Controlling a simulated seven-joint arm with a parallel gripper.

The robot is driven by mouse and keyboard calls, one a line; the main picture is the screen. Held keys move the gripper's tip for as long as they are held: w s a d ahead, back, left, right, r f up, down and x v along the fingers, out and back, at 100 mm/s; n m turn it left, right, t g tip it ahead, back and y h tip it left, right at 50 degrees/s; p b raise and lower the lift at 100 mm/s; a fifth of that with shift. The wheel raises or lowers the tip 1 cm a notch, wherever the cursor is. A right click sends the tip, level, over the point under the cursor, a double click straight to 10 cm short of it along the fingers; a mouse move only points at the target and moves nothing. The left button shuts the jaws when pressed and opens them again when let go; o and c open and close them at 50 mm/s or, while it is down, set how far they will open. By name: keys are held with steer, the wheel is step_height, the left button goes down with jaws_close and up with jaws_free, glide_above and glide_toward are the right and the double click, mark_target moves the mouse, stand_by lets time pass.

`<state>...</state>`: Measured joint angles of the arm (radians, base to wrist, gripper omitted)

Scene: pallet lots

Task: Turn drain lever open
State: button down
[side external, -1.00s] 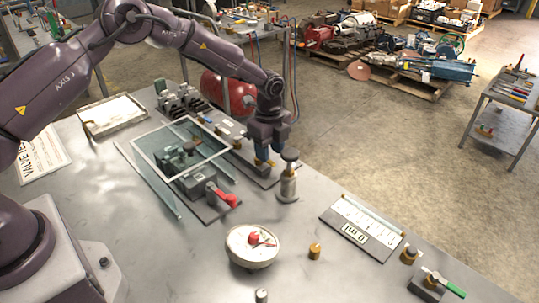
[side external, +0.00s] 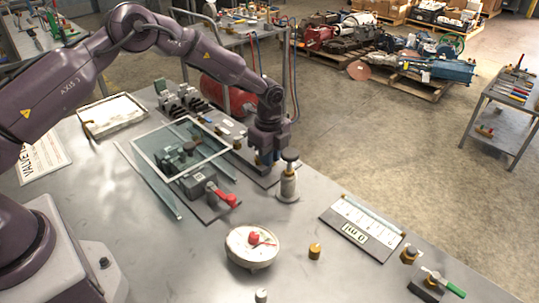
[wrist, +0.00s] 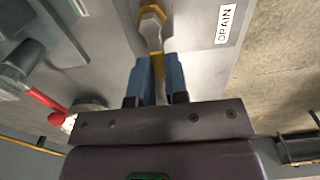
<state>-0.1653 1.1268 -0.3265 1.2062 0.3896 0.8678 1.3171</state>
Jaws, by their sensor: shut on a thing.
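The drain lever (wrist: 150,32) is yellow with a pale end and shows in the wrist view beside a white DRAIN label (wrist: 226,22). My gripper (wrist: 159,62) has two blue fingers shut on this lever, one on each side of it. In the side view my gripper (side external: 265,157) points down over a flat plate at the back edge of the bench, just behind a metal cylinder with a dark knob (side external: 288,178). The lever is hidden there by my gripper and the cylinder.
A valve with a red lever (side external: 222,197) stands left of the cylinder, near a clear framed panel (side external: 160,158). A round gauge (side external: 236,246), a brass knob (side external: 314,251) and a green-handled valve (side external: 447,287) stand nearer the front.

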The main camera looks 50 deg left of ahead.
steer(key=n, duration=0.1)
steer(key=w+n, duration=0.1)
steer(key=n, duration=0.2)
steer(key=shift+w+a+n, duration=0.15)
steer(key=shift+w+n, duration=0.15)
steer(key=n, duration=0.2)
steer(key=w+a+n, duration=0.1)
steer(key=n, duration=0.1)
steer(key=shift+w+n, duration=0.15)
steer(key=shift+n, duration=0.15)
steer(key=n, duration=0.2)
steer(key=a+n, duration=0.1)
steer(key=n, duration=0.1)
steer(key=shift+w+a, duration=0.15)
steer(key=shift+w, duration=0.25)
steer(key=shift+w+a+n, duration=0.1)
steer(key=shift+a+n, duration=0.25)
steer(key=shift+n, duration=0.8)
steer(key=shift+a+n, duration=0.35)
steer(key=shift+n, duration=0.8)
steer(key=c, duration=1.1)
jaws_free()
step_height(320, 180, up, 13)
